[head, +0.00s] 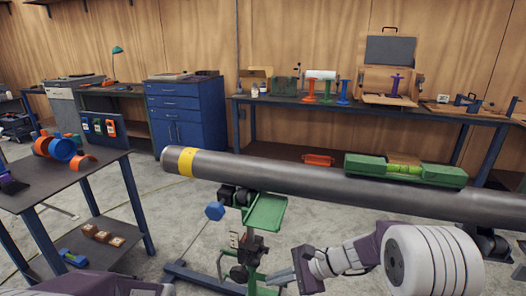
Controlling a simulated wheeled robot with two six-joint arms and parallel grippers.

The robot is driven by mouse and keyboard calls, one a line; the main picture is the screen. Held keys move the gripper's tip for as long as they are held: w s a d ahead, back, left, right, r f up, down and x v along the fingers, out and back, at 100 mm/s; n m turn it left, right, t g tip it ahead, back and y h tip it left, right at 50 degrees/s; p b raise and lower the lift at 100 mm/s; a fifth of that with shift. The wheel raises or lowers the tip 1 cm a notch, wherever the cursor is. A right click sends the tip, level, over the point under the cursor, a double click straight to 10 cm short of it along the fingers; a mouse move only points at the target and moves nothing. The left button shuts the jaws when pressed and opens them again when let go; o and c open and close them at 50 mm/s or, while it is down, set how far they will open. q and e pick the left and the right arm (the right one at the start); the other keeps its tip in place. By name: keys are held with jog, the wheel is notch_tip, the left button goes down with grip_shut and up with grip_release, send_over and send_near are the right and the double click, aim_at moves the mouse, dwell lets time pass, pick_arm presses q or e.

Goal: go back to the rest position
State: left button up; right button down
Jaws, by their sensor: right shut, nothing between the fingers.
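My right arm comes in at the lower right. Its gripper (281,277) points left, low in front of the pipe stand, with its fingers together and nothing between them. It is apart from the pipe in the picture. A long grey pipe (270,173) with a yellow band near its left end runs across the view. A green level (405,170) lies on top of the pipe toward the right. Part of my left arm shows at the bottom left edge, but its gripper is out of the picture.
A stand with a green tray (265,213) and a blue knob (214,211) is under the pipe. A dark table (65,185) with orange and blue rings stands at left. A workbench (420,112) and a blue cabinet (187,115) line the back wall. Bare floor shows between them.

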jog(key=s+d+f+n+g+h, duration=0.1)
jog(key=s+d+n+h, duration=0.15)
jog(key=s, duration=0.25)
jog(key=s+d+f+n+g+h, duration=0.1)
jog(key=s+n+h, duration=0.15)
jog(key=s, duration=0.35)
jog(key=s+d+f+n+h, duration=0.2)
jog(key=d+n+h, duration=0.1)
jog(key=d+n, duration=0.2)
jog(key=s+d+f+n+h, duration=0.2)
jog(key=d+n, duration=0.2)
jog(key=d, duration=0.2)
notch_tip(320, 180, up, 23)
jog(key=p, duration=2.3)
jog(key=shift+a+t, duration=0.3)
